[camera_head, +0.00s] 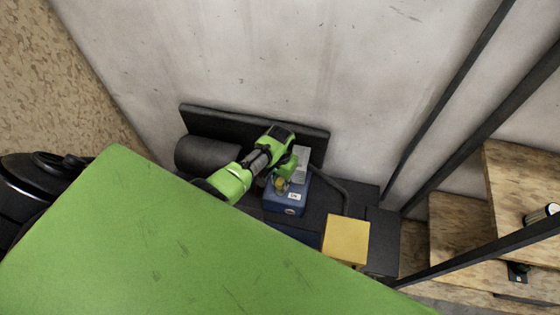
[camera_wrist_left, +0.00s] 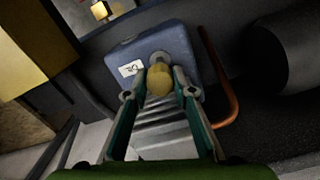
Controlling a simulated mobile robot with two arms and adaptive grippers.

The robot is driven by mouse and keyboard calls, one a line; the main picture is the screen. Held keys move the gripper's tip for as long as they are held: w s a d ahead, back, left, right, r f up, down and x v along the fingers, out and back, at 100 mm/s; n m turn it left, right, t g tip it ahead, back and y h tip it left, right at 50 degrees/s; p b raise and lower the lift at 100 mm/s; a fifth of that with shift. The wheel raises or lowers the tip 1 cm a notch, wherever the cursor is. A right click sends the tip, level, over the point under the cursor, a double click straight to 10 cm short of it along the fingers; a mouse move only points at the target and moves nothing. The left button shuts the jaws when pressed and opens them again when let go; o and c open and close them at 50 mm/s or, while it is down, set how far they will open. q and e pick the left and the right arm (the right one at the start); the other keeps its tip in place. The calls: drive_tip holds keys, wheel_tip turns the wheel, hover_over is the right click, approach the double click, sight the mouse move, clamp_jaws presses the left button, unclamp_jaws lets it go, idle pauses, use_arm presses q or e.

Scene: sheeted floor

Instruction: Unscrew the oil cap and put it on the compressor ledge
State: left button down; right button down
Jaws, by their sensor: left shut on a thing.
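The oil cap is a yellow knob (camera_wrist_left: 159,80) between my left fingertips in the left wrist view; it also shows small in the head view (camera_head: 281,184). I cannot tell whether cap and neck still touch. The blue housing (camera_head: 287,203) bears a white label. My left gripper (camera_wrist_left: 160,86) is shut on the cap; in the head view, the gripper (camera_head: 284,181) is over the housing. My right gripper is not in view.
A yellow box (camera_head: 346,238) stands right of the blue housing. A dark cylinder (camera_head: 207,155) lies left of it, near the wall. A copper-coloured pipe (camera_wrist_left: 230,95) runs beside the housing. Dark metal posts (camera_head: 460,125) and wooden shelves (camera_head: 460,225) stand at the right.

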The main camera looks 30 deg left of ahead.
sight(280, 181)
use_arm(q)
drive_tip(key=shift+r, duration=0.15)
drive_tip(key=shift+r, duration=1.9)
